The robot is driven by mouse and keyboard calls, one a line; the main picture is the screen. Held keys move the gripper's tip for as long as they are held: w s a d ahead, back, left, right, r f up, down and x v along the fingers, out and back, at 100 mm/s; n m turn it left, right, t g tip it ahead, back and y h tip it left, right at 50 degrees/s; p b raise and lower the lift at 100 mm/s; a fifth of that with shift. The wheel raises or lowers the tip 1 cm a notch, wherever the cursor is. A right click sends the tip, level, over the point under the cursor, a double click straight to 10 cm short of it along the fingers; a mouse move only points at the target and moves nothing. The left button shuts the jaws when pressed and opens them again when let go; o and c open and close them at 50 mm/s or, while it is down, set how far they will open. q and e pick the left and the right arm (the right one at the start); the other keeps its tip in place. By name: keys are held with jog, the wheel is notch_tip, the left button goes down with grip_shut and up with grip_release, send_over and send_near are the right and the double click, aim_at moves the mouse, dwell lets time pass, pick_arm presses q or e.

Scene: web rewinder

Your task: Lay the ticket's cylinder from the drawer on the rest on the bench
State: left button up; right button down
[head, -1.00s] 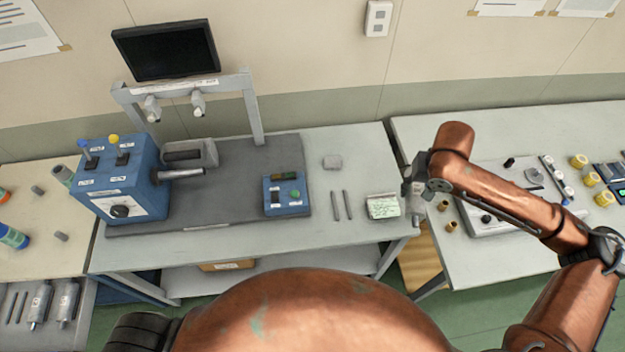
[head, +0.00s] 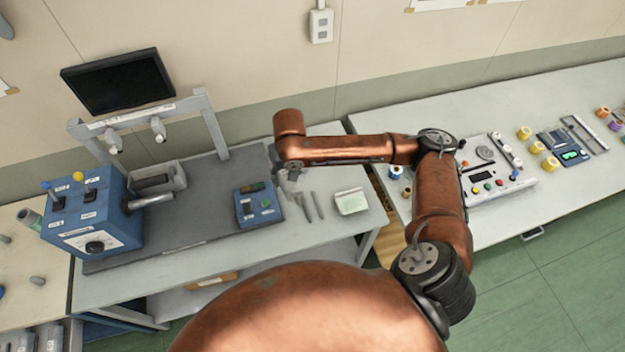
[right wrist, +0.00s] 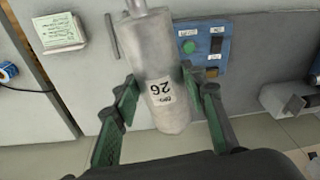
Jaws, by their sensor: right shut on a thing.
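My right gripper (right wrist: 165,100) is shut around a grey metal cylinder (right wrist: 160,62) with a white label reading 26. The green-padded fingers lie on both sides of it. In the head view the right gripper (head: 287,170) is over the bench (head: 330,240), near the back right of the blue control box; the cylinder cannot be made out there. A grey holder (head: 170,176) with a dark recess stands behind the blue machine; I cannot tell if it is the rest. The drawer (head: 30,340) is cut off at lower left. My left gripper is not in view.
The blue control box (head: 258,205), two thin grey rods (head: 312,206) and a pale green note (head: 350,201) lie near the gripper. A grey frame (head: 210,125) rises behind. The blue machine (head: 95,215) stands left. The dark mat between is mostly clear.

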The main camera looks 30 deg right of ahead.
pick_arm(q)
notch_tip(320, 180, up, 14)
jog(key=p, duration=1.2)
pick_arm(e)
jog(key=s+d+f+m, duration=0.2)
jog(key=s+d+f, duration=0.4)
jog(key=d, duration=0.2)
notch_tip(320, 180, down, 13)
jog(key=b, duration=1.1)
jog(key=shift+y, duration=0.4)
jog(key=w+b, duration=0.1)
jog(key=w, duration=0.1)
jog(key=w+d+f+b, duration=0.1)
jog(key=w+b, duration=0.3)
jog(key=shift+d+f, duration=0.3)
jog(key=shift+f, duration=0.45)
pick_arm(q)
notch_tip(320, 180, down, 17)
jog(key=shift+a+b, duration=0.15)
jog(key=shift+b, duration=0.3)
pick_arm(e)
jog(key=shift+f, duration=1.8)
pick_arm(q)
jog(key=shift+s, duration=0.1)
pick_arm(e)
jog(key=c, duration=1.1)
grip_release()
jog(key=shift+s, duration=0.1)
